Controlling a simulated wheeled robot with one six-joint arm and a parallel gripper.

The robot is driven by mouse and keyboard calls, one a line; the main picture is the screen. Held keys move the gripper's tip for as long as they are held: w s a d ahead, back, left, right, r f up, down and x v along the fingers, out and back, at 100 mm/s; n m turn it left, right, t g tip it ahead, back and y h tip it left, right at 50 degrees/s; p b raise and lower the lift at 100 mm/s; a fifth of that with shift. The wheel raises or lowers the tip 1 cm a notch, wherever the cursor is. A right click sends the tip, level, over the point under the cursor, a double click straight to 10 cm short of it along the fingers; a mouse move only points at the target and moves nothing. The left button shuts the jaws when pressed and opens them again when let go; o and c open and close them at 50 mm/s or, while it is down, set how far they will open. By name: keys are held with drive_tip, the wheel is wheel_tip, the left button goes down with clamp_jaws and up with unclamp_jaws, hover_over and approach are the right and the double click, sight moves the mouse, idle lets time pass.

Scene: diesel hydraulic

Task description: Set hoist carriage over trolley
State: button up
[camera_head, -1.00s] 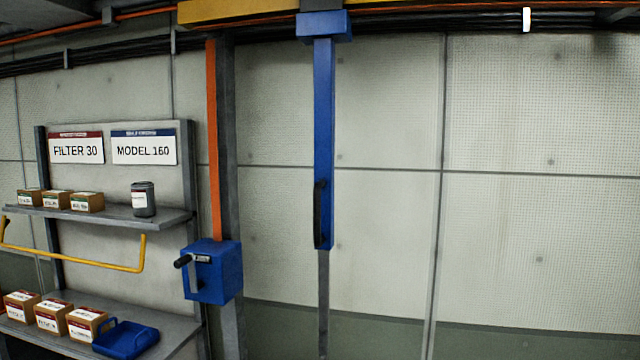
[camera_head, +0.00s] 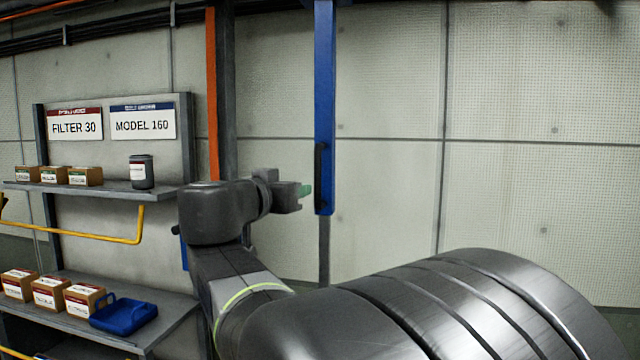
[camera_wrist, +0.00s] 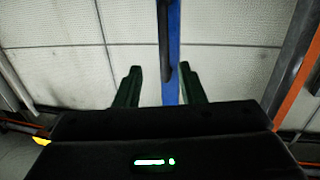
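The hoist's blue vertical bar (camera_head: 325,90) hangs down the middle of the head view, with a black upright handle (camera_head: 319,175) on its lower left side. My gripper (camera_head: 306,191) is at the lower end of this handle, pointing toward it from the left. In the wrist view my gripper (camera_wrist: 161,85) has its two green fingers well apart, with the blue bar (camera_wrist: 174,60) and black handle (camera_wrist: 163,45) showing in the gap. Nothing is clearly clamped; I cannot tell whether the handle lies fully between the fingers. The hoist's top is out of frame, and no trolley shows.
At left stands a rack with a shelf (camera_head: 100,190) of small boxes and a canister (camera_head: 141,172). Below are more boxes and a blue tray (camera_head: 124,312). A yellow rail (camera_head: 80,233) crosses in front. An orange-edged post (camera_head: 212,95) stands behind my arm. The wall area at right is clear.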

sight(316, 174)
drive_tip(key=shift+t, duration=0.3)
drive_tip(key=p+x, duration=0.1)
drive_tip(key=x, duration=0.3)
drive_tip(key=r+p+x, duration=0.1)
drive_tip(key=x, duration=0.4)
drive_tip(key=p+x, duration=0.2)
drive_tip(key=x, duration=0.2)
drive_tip(key=shift+w+r, duration=0.2)
drive_tip(key=shift+w, duration=0.1)
drive_tip(key=shift+a, duration=0.1)
clamp_jaws()
